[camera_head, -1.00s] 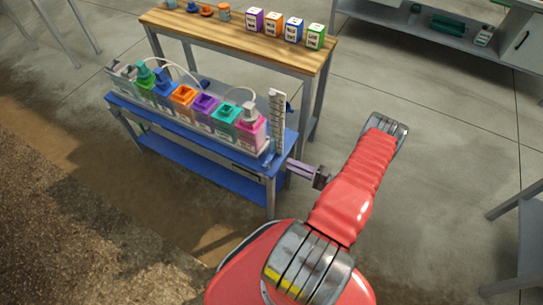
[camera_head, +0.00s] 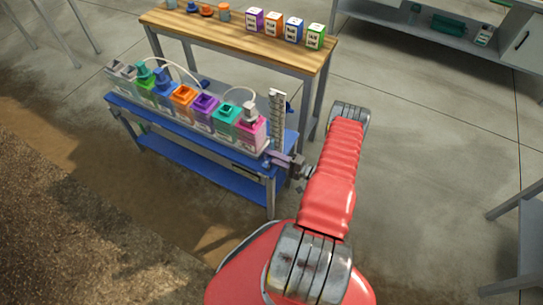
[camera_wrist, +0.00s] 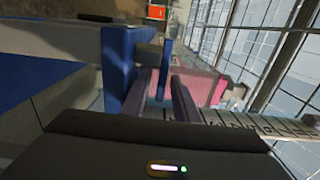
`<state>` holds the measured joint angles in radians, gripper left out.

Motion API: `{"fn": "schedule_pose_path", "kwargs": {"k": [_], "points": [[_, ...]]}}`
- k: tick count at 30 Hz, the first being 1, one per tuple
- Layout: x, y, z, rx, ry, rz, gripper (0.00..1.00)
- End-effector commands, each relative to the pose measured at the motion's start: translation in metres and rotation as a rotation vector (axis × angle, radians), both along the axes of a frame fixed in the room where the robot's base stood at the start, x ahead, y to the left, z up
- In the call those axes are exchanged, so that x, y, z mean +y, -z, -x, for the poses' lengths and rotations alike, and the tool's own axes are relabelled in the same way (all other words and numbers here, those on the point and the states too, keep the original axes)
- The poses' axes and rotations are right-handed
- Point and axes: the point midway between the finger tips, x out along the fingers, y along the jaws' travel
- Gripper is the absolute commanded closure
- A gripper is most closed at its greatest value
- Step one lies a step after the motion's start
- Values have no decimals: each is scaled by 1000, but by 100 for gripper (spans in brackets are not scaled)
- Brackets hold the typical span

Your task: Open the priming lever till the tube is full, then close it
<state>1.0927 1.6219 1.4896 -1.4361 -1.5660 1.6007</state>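My gripper (camera_head: 274,158) is at the right end of the blue bench, close to the foot of the upright scale. In the wrist view its two pale purple fingers (camera_wrist: 166,84) stand apart with a visible gap. A narrow blue upright bar (camera_wrist: 166,60) shows between and beyond the fingertips; it may be the priming lever, and I cannot tell whether a finger touches it. The white marked scale (camera_head: 277,120) stands beside the pink tank (camera_head: 251,132); it also shows in the wrist view (camera_wrist: 265,125). The fill level in the tube cannot be made out.
Several coloured tanks in a row stand on the blue bench (camera_head: 180,128), with white hoses above. Behind is a wooden table (camera_head: 225,35) with several labelled boxes. A grey bench (camera_head: 430,35) is at the back right.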

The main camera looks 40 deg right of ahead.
Motion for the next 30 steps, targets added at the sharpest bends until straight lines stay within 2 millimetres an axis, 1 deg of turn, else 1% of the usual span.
{"fn": "schedule_pose_path", "kwargs": {"k": [6, 15, 18, 23, 24, 30], "points": [[0, 0, 0, 0, 0, 0, 73], [0, 0, 0, 0, 0, 0, 94], [0, 0, 0, 0, 1, 0, 100], [0, 1, 1, 2, 1, 1, 100], [-4, 1, 1, 2, 2, 2, 100], [-2, 1, 1, 4, 14, 0, 100]]}}
